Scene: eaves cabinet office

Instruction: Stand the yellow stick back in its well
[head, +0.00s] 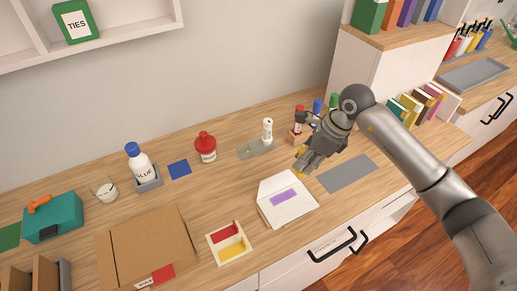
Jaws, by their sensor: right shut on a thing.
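My right gripper (305,160) reaches in from the right and is shut on the yellow stick. A small part of the yellow stick (301,154) shows at the fingertips; the fingers hide the rest, so its tilt cannot be told. Just behind the gripper stands a wooden holder (296,140), partly hidden by the hand. Upright sticks show there: a red one (299,114), a blue one (317,106) and a green one (333,102). The yellow stick's well is not visible. My left gripper is not in view.
A white box with a purple label (270,213) stands in front of the gripper, and a grey mat (347,174) lies to its right. A tray with red and yellow compartments (212,251) is nearer.

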